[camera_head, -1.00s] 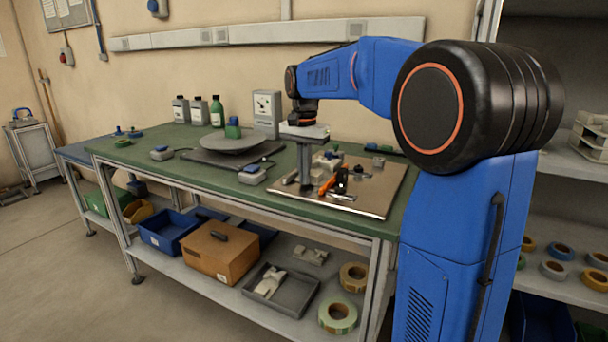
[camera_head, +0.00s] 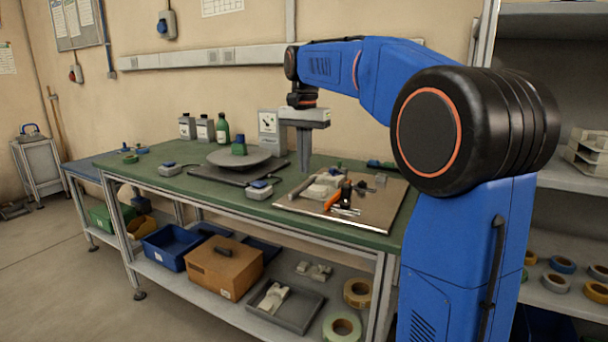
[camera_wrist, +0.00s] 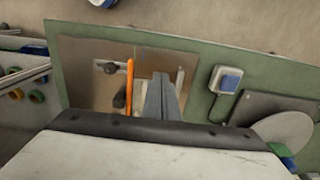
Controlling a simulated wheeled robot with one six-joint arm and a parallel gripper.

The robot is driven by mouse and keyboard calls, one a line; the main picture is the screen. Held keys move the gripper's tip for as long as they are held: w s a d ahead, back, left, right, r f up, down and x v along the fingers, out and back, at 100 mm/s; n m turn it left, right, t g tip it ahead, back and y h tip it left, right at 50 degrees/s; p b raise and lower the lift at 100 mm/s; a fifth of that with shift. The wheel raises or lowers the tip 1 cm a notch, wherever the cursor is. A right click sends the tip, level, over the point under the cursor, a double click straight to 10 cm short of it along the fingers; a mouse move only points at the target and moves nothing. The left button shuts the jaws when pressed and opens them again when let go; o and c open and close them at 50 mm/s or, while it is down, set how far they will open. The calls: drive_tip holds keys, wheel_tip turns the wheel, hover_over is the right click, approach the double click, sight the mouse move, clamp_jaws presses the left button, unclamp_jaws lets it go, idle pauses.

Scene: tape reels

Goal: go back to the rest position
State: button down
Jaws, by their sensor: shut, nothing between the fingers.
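My gripper (camera_head: 304,172) hangs from my blue arm above the green workbench (camera_head: 225,202), its fingers pointing down. It is shut and empty, clear of the tools below it. In the wrist view the closed fingers (camera_wrist: 160,98) show in front of the metal tray. The tray (camera_head: 372,212) lies at the right end of the bench with an orange-handled tool (camera_head: 333,199), a black item and several small grey parts on it.
A round grey turntable (camera_head: 238,158) with a green block stands left of my gripper. A gauge box (camera_head: 268,133) and bottles (camera_head: 204,129) stand behind. Tape reels (camera_head: 342,326) lie on the lower shelf.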

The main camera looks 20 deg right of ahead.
drive_tip(key=s+a+f+n+t, duration=0.1)
drive_tip(key=s+a+f+n, duration=0.2)
drive_tip(key=s, duration=0.6)
drive_tip(key=s+f+n+t, duration=0.1)
drive_tip(key=s+f+n, duration=0.1)
drive_tip(key=s+f, duration=0.5)
drive_tip(key=s+a+f+n+t, duration=0.2)
drive_tip(key=s+f+n, duration=0.3)
drive_tip(key=s+f, duration=0.7)
drive_tip(key=s, duration=0.5)
drive_tip(key=shift+f+t, duration=0.4)
